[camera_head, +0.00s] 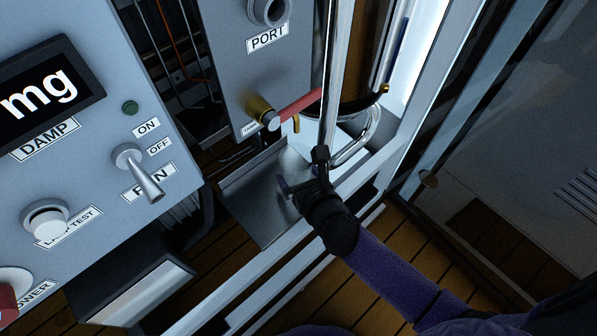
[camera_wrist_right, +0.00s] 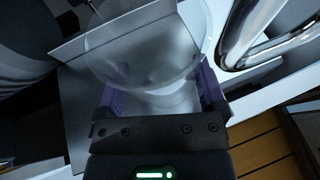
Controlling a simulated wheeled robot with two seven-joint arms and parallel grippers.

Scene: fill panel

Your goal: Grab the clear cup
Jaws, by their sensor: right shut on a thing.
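My right gripper (camera_head: 304,182) reaches in from the lower right, over a metal tray. Its two purple fingers also show in the wrist view (camera_wrist_right: 162,94). They are shut on the clear cup (camera_wrist_right: 145,55), a see-through round vessel with one finger on each side. In the head view the cup is only a faint, pale shape (camera_head: 292,163) by the fingers, partly hidden by the gripper. I cannot tell whether its base touches the tray. My left gripper is not in view.
The metal tray (camera_head: 255,208) lies under a brass tap (camera_head: 262,112) with a red lever (camera_head: 300,104). A vertical chrome pipe (camera_head: 330,70) and a curved pipe (camera_head: 368,135) stand close to my gripper. A switch panel (camera_head: 100,130) fills the left.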

